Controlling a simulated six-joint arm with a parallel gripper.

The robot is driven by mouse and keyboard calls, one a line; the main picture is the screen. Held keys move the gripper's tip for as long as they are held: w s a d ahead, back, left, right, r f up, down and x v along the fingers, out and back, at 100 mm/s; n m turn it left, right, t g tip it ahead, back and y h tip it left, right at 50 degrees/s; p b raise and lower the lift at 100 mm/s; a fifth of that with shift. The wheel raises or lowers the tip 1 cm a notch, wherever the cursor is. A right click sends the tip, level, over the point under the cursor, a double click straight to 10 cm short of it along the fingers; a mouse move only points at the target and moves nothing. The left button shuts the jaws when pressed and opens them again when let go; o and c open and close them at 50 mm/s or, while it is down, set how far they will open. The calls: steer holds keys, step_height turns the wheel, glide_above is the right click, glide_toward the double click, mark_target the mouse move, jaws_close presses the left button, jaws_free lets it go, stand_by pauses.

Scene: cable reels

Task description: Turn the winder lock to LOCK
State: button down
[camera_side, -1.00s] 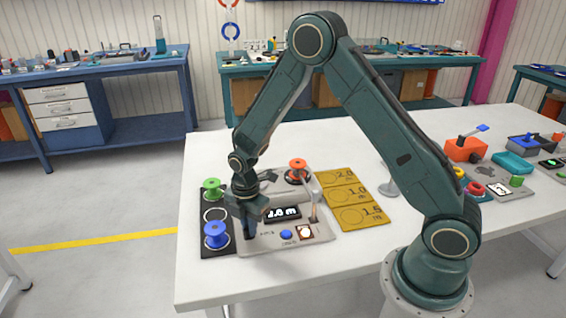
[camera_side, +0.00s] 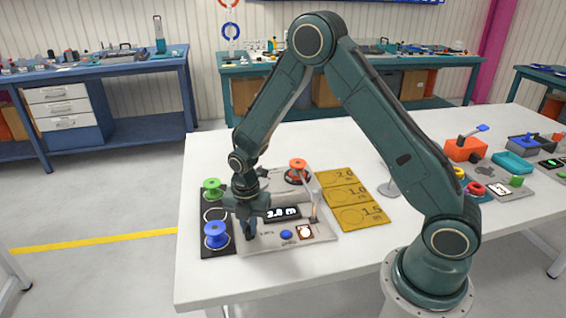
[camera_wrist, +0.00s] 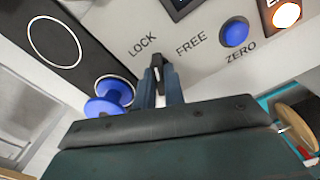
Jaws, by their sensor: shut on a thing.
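The winder (camera_side: 290,238) is a light grey unit on the white table, with a small display (camera_side: 282,213). Its lock (camera_wrist: 157,66) is a narrow black knob between the printed words LOCK and FREE in the wrist view. The knob points up between the two words. My gripper (camera_wrist: 158,88) is shut on the lock, one finger on each side. In the side view my gripper (camera_side: 249,230) is down at the winder's front left, and the lock is hidden there by the fingers.
An orange-red reel (camera_side: 298,166) is at the winder's back. A green reel (camera_side: 212,186) and a blue reel (camera_side: 216,233) stand on a black mat at the left. A blue ZERO button (camera_wrist: 234,33) is close to the lock. A yellow marked mat (camera_side: 362,214) lies at the right.

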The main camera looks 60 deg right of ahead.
steer(key=n, duration=0.5)
stand_by(0.3)
steer(key=c, duration=1.5)
jaws_free()
steer(key=shift+r, duration=0.1)
steer(key=shift+r, duration=3.45)
